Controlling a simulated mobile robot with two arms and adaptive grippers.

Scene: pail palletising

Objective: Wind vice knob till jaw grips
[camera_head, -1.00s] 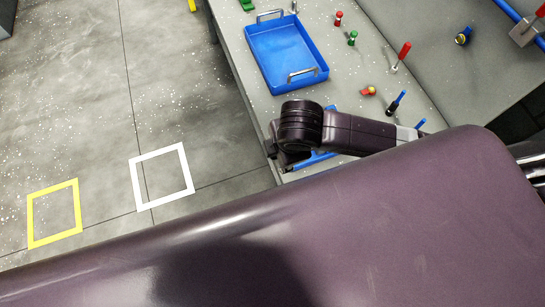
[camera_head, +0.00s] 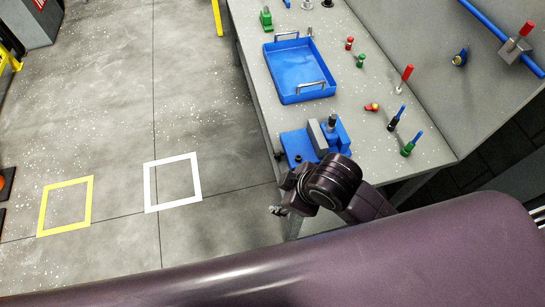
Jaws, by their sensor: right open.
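The blue vice (camera_head: 297,144) sits at the near left corner of the grey workbench, with grey jaw blocks (camera_head: 318,138) on top. A small dark round part, which looks like its knob (camera_head: 279,154), shows at its left end by the bench edge. I cannot tell how wide the jaw gap is. My right gripper (camera_head: 277,209) is open and empty, below the vice in the picture and apart from the knob. My dark right wrist hides part of the bench's near edge. My left gripper is not in view.
A blue tray (camera_head: 269,65) with metal handles lies farther back on the workbench (camera_head: 350,97). Red, green and blue-handled valves (camera_head: 403,80) stand along the bench's right side. The floor at left is open, with a white square (camera_head: 148,187) and a yellow square (camera_head: 41,212).

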